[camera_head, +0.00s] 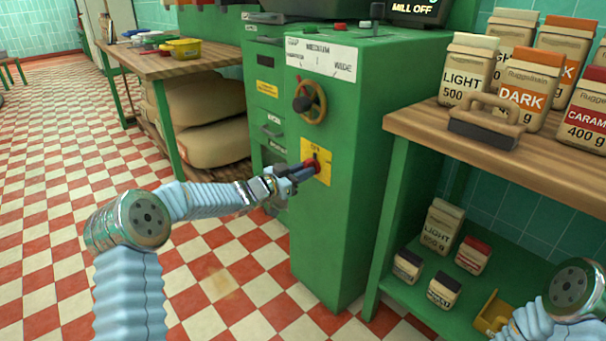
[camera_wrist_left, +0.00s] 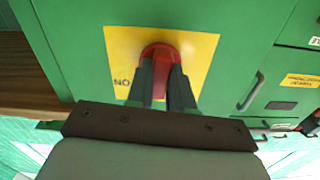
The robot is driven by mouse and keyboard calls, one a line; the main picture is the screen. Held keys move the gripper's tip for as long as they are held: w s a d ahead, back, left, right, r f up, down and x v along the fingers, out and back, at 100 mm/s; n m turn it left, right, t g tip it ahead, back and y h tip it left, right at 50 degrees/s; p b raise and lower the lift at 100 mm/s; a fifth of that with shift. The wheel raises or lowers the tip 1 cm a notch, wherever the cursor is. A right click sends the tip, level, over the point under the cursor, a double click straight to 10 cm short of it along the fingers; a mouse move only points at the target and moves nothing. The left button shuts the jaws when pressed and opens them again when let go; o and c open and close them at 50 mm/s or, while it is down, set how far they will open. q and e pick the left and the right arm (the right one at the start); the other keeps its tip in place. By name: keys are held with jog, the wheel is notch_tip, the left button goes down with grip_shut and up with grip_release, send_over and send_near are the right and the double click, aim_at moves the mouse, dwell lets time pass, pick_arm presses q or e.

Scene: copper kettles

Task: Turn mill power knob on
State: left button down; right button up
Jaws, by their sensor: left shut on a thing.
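The green mill cabinet (camera_head: 345,230) stands in the middle of the head view. Its red power knob (camera_head: 319,164) sits on a yellow plate (camera_head: 325,154) on the front face. My left gripper (camera_head: 308,171) is at the plate with its fingers shut on the knob. In the left wrist view the red knob (camera_wrist_left: 160,53) shows between and above the dark fingers (camera_wrist_left: 160,82), and "NO" lettering is at the plate's left. A display on top of the cabinet (camera_head: 412,8) reads "MILL OFF". My right arm shows at the lower right, but its gripper is out of view.
A handwheel (camera_head: 310,102) is on the cabinet above the knob. A workbench (camera_head: 185,65) with sacks beneath is at the left. The checkered floor ahead is clear.

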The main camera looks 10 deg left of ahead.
pick_arm(q)
jog(key=shift+f+m+b, duration=0.1)
jog(key=shift+m+b, duration=3.55)
jog(key=shift+m, duration=1.75)
jog(key=c, duration=1)
grip_release()
jog(key=v, duration=1.4)
jog(key=shift+p, duration=0.3)
